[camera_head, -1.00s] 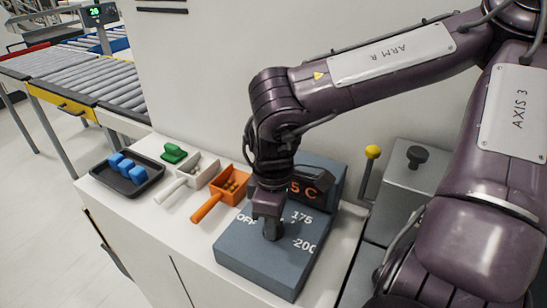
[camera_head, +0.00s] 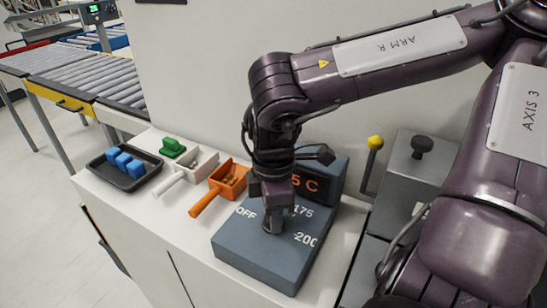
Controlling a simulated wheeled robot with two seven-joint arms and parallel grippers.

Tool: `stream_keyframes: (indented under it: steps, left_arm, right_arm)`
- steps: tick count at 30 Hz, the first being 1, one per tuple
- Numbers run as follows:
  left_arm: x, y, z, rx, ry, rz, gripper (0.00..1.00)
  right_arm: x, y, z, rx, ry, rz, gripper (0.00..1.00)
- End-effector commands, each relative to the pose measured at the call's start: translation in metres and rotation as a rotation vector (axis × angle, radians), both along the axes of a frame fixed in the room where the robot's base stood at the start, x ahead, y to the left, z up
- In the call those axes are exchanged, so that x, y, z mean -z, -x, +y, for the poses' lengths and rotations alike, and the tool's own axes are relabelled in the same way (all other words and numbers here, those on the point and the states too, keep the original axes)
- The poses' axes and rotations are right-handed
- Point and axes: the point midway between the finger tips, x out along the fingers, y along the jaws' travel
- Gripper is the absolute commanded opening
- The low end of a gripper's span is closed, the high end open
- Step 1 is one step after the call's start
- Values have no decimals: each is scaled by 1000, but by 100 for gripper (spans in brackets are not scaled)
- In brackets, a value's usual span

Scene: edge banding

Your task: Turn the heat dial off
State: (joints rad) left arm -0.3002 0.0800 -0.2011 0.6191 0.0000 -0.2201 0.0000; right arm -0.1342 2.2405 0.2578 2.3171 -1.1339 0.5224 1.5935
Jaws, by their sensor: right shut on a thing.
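The heat dial (camera_head: 271,225) is a small dark knob on top of a blue-grey control box (camera_head: 250,248). White markings "OFF", "175" and "200" show around it, and an orange readout ending in "5 C" (camera_head: 305,183) is partly hidden behind my wrist. My right gripper (camera_head: 272,212) points down from above and is shut on the dial. The dial's pointer direction is hidden by the gripper. My left gripper is not in view.
On the white counter, left of the box, are an orange scoop (camera_head: 218,187), a white scoop (camera_head: 187,172), a green object (camera_head: 172,147) and a black tray (camera_head: 121,183) with blue blocks. A yellow-knobbed lever (camera_head: 374,143) and a grey machine (camera_head: 413,165) stand right.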

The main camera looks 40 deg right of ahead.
Motion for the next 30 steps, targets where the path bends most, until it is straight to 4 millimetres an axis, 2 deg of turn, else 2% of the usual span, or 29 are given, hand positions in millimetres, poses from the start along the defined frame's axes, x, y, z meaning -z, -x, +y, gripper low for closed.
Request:
stream_keyframes:
  steps: [12,30]
  left_arm:
    - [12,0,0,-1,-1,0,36]
    - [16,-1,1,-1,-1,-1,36]
  right_arm:
    - [0,-1,0,-396,1,-4,11]
    - [-1,-1,0,-965,1,-3,11]
